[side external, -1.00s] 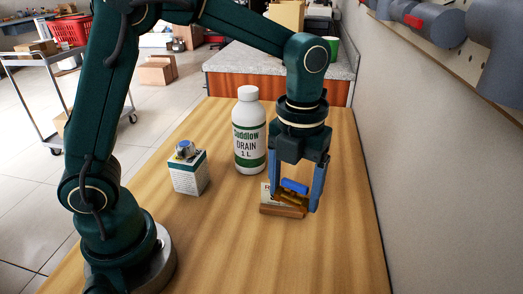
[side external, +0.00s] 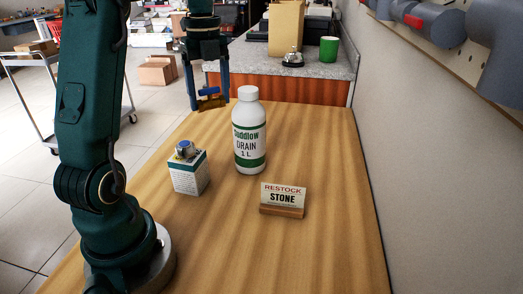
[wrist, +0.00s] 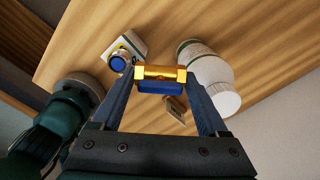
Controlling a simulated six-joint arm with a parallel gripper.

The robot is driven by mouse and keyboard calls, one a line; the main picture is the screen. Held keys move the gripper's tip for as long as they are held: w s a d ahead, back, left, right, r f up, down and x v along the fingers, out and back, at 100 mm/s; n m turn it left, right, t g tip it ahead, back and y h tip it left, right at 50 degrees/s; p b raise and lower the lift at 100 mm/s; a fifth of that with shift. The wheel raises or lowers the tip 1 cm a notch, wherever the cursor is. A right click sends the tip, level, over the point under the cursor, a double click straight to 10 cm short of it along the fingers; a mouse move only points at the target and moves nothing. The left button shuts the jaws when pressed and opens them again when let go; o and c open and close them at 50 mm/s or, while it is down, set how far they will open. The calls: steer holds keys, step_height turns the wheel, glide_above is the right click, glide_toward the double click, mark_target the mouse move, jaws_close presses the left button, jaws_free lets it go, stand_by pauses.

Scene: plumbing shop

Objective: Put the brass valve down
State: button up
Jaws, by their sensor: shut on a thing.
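The brass valve (side external: 211,102) has a gold-coloured body and a blue handle. My gripper (side external: 210,100) is shut on it and holds it up in the air, toward the far left end of the wooden table (side external: 300,140) in the side view. In the wrist view the valve (wrist: 160,76) lies across between my two fingertips, its blue handle facing the gripper. Nothing touches the valve from below in that view.
A white drain bottle (side external: 249,135) stands mid-table. A small white box (side external: 188,174) with a blue-topped metal part (side external: 185,150) on it stands left of it. A restock sign (side external: 283,197) stands nearer. The table's right side is clear. A counter (side external: 280,70) lies beyond.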

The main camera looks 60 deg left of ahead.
steer(key=a+f+n, duration=0.3)
steer(key=f, duration=0.1)
steer(key=a+f+n, duration=0.3)
steer(key=a+f, duration=0.1)
steer(key=a+f+n, duration=0.3)
steer(key=a+f, duration=0.1)
steer(key=shift+s+a+f+n, duration=0.2)
steer(key=shift+s+f+n, duration=0.1)
steer(key=shift+f+n, duration=0.1)
steer(key=shift+f, duration=2.25)
steer(key=shift+f, duration=0.1)
